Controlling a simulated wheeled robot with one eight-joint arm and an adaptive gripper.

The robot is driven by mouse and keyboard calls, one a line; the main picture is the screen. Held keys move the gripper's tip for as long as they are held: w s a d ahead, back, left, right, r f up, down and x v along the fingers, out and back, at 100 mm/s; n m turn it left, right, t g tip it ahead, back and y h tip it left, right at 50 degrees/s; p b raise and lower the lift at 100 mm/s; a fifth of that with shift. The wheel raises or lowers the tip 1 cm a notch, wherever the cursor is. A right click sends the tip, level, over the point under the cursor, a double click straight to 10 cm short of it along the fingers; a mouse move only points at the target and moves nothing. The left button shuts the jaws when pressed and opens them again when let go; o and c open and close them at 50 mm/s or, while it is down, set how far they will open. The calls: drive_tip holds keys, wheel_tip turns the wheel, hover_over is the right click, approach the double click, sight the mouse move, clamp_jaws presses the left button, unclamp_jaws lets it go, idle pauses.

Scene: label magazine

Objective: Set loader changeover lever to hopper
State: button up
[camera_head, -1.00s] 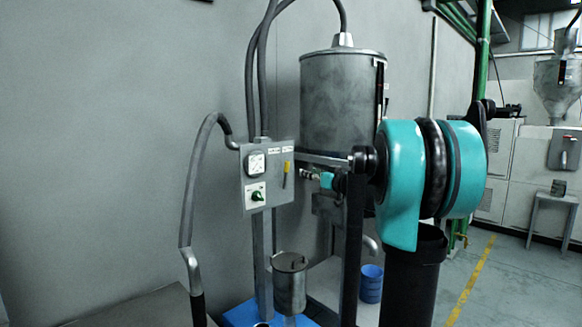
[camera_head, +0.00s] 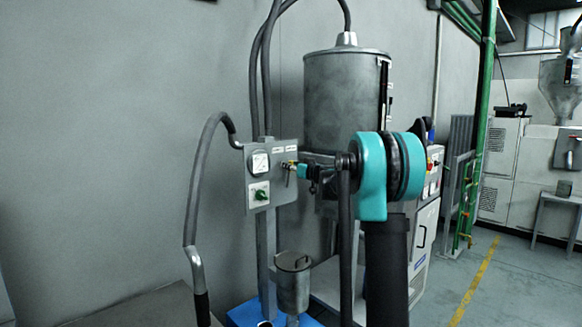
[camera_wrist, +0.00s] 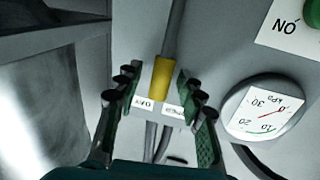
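The changeover lever's yellow handle (camera_wrist: 161,80) is in the wrist view, between the two fingers of my gripper (camera_wrist: 157,92). The fingers are open, with a visible gap on each side of the handle. Two small white labels (camera_wrist: 143,103) sit just below the handle in the wrist view, one to each side; their print is upside down and too small to read surely. In the head view my gripper (camera_head: 291,166) is at the front of the grey control panel (camera_head: 260,184), under its labels, and largely hides the lever.
A round gauge (camera_wrist: 262,108) is right of the fingers in the wrist view; a green knob (camera_head: 261,194) is below it on the panel in the head view. A metal hopper drum (camera_head: 344,100) stands behind my arm. A grey hose (camera_head: 190,190) curves at left.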

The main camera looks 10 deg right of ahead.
sight(275, 169)
drive_tip(key=shift+w, duration=0.15)
drive_tip(key=shift+c, duration=0.4)
clamp_jaws()
drive_tip(key=shift+a, duration=0.1)
drive_tip(key=shift+s+a+f+n+t+y, duration=0.3)
drive_tip(key=shift+s+a+n, duration=0.4)
drive_tip(key=shift+n, duration=0.55)
drive_tip(key=shift+s+a+f+n+g+y, duration=0.1)
drive_tip(key=shift+s+a+f+n, duration=0.35)
drive_tip(key=shift+a+n, duration=0.6)
drive_tip(key=shift+s+a+f+n+t+y, duration=0.25)
drive_tip(key=shift+s+a+n, duration=0.4)
drive_tip(key=shift+n, duration=0.75)
drive_tip(key=shift+o, duration=0.4)
unclamp_jaws()
